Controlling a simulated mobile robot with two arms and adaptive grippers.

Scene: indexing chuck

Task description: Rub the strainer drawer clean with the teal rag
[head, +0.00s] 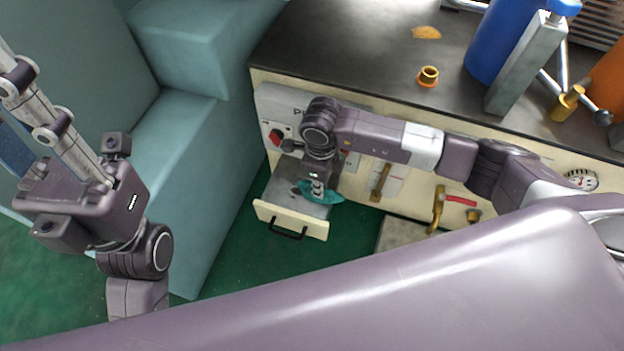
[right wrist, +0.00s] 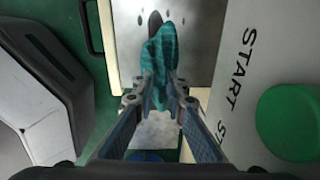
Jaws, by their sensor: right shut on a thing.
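The strainer drawer (head: 284,215) is pulled out from the cream cabinet, with a cream front and a black handle. Its grey inside also shows in the right wrist view (right wrist: 200,35), with dark spots near the rag. My right gripper (head: 318,192) points down into the drawer. In the right wrist view it (right wrist: 160,80) is shut on the teal rag (right wrist: 161,50). The rag also shows in the head view (head: 325,197), spread at the drawer's right side under the fingers. My left gripper (head: 40,205) is raised at the left, away from the drawer; its fingers are not clear.
A grey control panel with a red switch (head: 276,137) stands right behind the drawer. A green button (right wrist: 290,122) is close to my right gripper. Teal blocks (head: 175,150) stand left of the drawer. Brass valve handles (head: 438,205) stick out at the right.

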